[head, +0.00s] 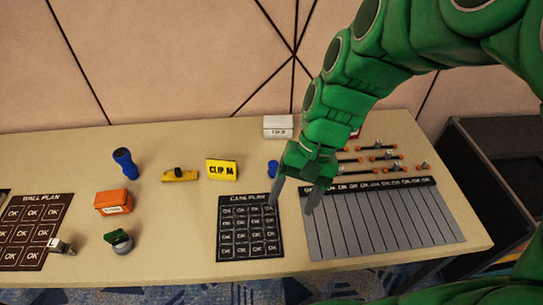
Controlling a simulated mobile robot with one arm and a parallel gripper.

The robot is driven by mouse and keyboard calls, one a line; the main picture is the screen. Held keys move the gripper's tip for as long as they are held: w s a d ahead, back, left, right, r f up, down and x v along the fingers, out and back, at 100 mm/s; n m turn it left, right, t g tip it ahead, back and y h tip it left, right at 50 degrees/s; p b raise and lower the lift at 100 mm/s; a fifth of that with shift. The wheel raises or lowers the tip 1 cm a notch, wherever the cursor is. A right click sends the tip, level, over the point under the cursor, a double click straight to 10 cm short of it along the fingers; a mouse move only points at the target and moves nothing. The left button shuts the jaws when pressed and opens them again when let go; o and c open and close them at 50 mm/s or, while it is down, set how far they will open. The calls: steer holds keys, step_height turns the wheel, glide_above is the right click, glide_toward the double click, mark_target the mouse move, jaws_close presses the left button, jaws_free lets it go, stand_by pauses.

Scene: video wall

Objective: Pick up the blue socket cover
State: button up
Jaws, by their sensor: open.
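A small blue piece (272,169) stands on the table, just left of my gripper's wrist and partly hidden by it. A larger blue cylinder with a wide end (125,163) lies or stands at the left rear. I cannot tell for certain which of the two is the socket cover. My green arm reaches in from the upper right. My gripper (292,203) points down with its two grey fingers apart and nothing visible between them. It is near the right edge of the case plan mat, in front of the small blue piece.
A black case plan mat (222,251) and a grey slotted board (385,230) lie at the front. Orange-tipped rods (380,158) lie behind the board. A white box (278,126), a yellow clip sign (222,170), a yellow tool (180,175) and an orange box (115,202) stand around.

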steer(key=w+a+f+m+y, duration=0.2)
steer(key=w, duration=0.4)
steer(key=w+a+f+m+y, duration=0.2)
steer(key=w, duration=0.3)
steer(key=m+t+y, duration=0.5)
steer(key=m+y, duration=0.1)
steer(key=m, duration=0.7)
glide_toward(269, 171)
steer(key=a, duration=0.2)
steer(key=shift+w+a+r, duration=0.2)
steer(key=shift+a+r, duration=0.05)
steer(key=shift+a, duration=0.05)
steer(key=shift+w+a+f+m, duration=0.1)
steer(key=shift+a+f+m, duration=0.1)
steer(key=shift+a, duration=0.35)
steer(key=shift+w+a+f+m, duration=0.1)
steer(key=shift+a+f, duration=0.15)
steer(key=shift+a, duration=0.3)
steer(key=shift+w+f+x, duration=0.15)
steer(key=shift+f+x, duration=0.05)
steer(key=shift+x, duration=1.15)
steer(key=shift+w+f+x, duration=0.2)
steer(key=shift+x, duration=1.15)
steer(key=shift+d, duration=0.2)
steer(key=shift+c, duration=0.3)
steer(key=c, duration=1)
